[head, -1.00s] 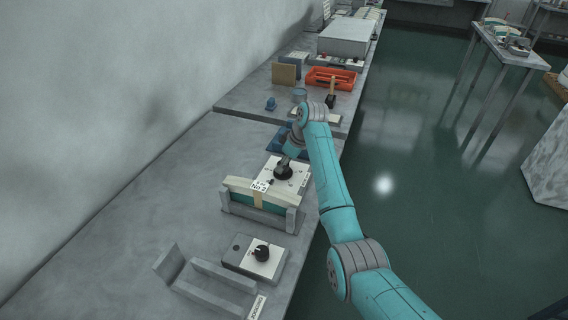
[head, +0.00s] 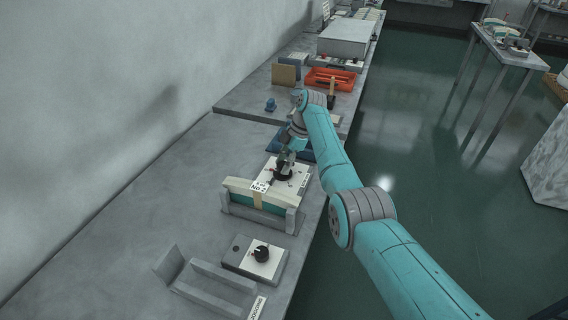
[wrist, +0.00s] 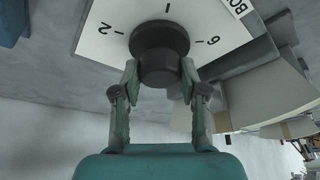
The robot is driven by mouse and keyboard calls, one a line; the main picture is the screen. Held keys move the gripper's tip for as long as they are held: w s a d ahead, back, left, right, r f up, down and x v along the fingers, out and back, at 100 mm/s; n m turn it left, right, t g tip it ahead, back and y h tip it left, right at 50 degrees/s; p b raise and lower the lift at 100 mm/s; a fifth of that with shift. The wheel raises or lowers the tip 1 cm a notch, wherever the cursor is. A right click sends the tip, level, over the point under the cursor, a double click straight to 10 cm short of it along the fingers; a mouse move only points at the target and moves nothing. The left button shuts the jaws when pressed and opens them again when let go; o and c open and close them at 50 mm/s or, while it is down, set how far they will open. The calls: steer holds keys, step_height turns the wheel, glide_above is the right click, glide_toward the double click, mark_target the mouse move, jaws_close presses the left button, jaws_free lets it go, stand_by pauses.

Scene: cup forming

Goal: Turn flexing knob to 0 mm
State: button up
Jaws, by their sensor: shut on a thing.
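The knob (wrist: 158,45) is black and round and stands on a white dial plate (wrist: 97,32) with printed marks. In the wrist view I can read a 2, a 6 and part of other marks; its pointer is hidden. My gripper (wrist: 159,80) is shut on the knob, one finger on each side. In the head view my gripper (head: 286,165) is over the white plate (head: 293,184) of the farther box, behind the holder labelled No 2. The 0 mark and the knob's setting cannot be read.
A holder (head: 262,203) with a pale-topped green block stands just in front of the dial. A second box with a black knob (head: 262,253) is nearer, beside a grey channel (head: 212,279). An orange tray (head: 331,78) lies farther back. The bench's left side is clear.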

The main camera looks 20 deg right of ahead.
steer(key=shift+n, duration=0.5)
steer(key=o, duration=1.1)
steer(key=v, duration=1.2)
steer(key=shift+w+a, duration=0.1)
steer(key=shift+w, duration=0.15)
